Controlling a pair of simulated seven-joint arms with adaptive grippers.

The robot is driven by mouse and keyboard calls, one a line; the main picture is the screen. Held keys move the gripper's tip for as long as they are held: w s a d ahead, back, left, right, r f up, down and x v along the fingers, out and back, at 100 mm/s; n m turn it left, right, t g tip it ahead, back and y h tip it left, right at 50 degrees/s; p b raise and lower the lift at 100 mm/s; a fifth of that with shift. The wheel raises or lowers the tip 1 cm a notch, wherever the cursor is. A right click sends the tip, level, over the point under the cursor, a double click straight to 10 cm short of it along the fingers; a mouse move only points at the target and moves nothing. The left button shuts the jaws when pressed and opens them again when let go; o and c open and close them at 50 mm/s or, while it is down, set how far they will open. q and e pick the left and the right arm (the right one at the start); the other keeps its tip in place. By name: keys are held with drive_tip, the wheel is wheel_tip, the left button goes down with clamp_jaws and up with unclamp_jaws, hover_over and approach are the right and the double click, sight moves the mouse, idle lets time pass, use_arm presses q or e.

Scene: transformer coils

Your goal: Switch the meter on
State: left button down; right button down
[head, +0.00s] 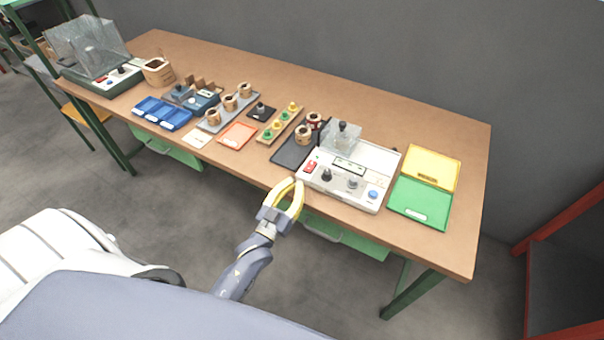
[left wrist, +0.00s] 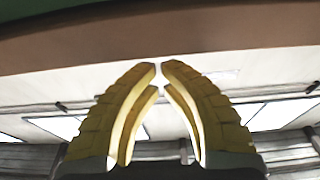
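The meter (head: 340,190) is a pale box near the table's front edge, right of centre in the head view. A red switch (head: 310,167) sits at its left end. Its panel also has a dark knob (head: 326,175), a grey knob (head: 353,183), a blue button (head: 373,195) and a small display (head: 349,166). I cannot tell the switch's position. My left gripper (head: 297,183) is in front of the meter's left front corner, below the switch in the picture. Its yellow fingertips (left wrist: 159,68) nearly meet, with nothing between them. My right gripper is not in view.
A clear cover (head: 341,138) stands at the meter's back left. A dark mat (head: 293,150) with coils lies left of it. Yellow (head: 432,167) and green (head: 420,203) trays lie to the right. A green drawer (head: 345,238) is under the table's front edge. The back of the tabletop is clear.

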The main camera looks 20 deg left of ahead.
use_arm(q)
drive_tip(key=shift+v, duration=2.75)
drive_tip(key=s+f+g, duration=0.3)
drive_tip(key=s+f, duration=0.1)
drive_tip(key=f, duration=0.8)
drive_tip(key=s+f+m+g, duration=0.1)
drive_tip(key=s+f+g, duration=0.2)
drive_tip(key=f, duration=0.8)
drive_tip(key=s+f+g, duration=0.4)
drive_tip(key=f, duration=0.8)
drive_tip(key=s+f+g, duration=0.3)
drive_tip(key=s+f, duration=0.3)
drive_tip(key=s, duration=0.4)
drive_tip(key=s+f+m+g+y, duration=0.1)
drive_tip(key=s+f+g, duration=0.2)
drive_tip(key=s+f, duration=0.4)
drive_tip(key=s+f+g, duration=0.3)
drive_tip(key=s+f, duration=0.4)
drive_tip(key=s, duration=0.6)
drive_tip(key=shift+a+f+m+y, duration=0.25)
drive_tip(key=shift+a+m+y, duration=0.15)
drive_tip(key=shift+a, duration=0.05)
drive_tip(key=c, duration=2.1)
unclamp_jaws()
